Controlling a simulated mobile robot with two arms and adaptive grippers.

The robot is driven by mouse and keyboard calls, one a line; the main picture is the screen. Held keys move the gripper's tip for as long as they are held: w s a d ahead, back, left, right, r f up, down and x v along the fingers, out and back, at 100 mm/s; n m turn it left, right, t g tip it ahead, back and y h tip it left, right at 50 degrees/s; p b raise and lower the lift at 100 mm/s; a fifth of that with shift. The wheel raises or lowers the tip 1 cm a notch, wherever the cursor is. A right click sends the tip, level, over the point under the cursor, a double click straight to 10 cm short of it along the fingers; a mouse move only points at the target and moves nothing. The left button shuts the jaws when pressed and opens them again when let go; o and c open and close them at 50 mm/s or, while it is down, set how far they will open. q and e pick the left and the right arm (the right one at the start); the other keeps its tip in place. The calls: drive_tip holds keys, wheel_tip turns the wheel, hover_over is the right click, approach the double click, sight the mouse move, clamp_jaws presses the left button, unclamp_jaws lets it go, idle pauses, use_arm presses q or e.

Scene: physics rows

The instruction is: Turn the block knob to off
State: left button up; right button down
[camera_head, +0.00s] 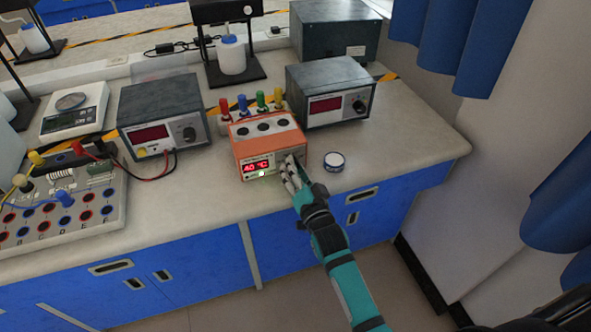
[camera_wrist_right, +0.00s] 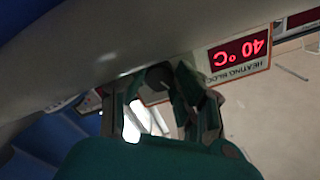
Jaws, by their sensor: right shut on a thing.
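The orange heating block (camera_head: 262,150) stands near the front of the bench, its red display lit and reading 40 °C. The display also shows upside down in the right wrist view (camera_wrist_right: 239,52). My right gripper (camera_head: 292,172) is at the right part of the block's front face. In the right wrist view its fingers (camera_wrist_right: 168,85) are shut around a dark round knob (camera_wrist_right: 158,76). The knob's pointer and markings are hidden, so its setting cannot be read. My left gripper is not in view.
A small round container (camera_head: 334,162) stands close to the right of my gripper. Several coloured-top tubes stand behind the block. Grey power supplies (camera_head: 163,116) (camera_head: 330,92) stand on either side. A plugboard (camera_head: 62,215) and a scale (camera_head: 74,110) are at left.

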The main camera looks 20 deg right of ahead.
drive_tip(key=shift+n+p, duration=0.6)
drive_tip(key=shift+n, duration=0.4)
drive_tip(key=n+p, duration=0.1)
drive_tip(key=n, duration=0.1)
drive_tip(key=shift+n, duration=0.3)
drive_tip(key=shift+n+p, duration=0.5)
drive_tip(key=shift+n, duration=2.1)
drive_tip(key=c, duration=1)
unclamp_jaws()
drive_tip(key=shift+s, duration=0.1)
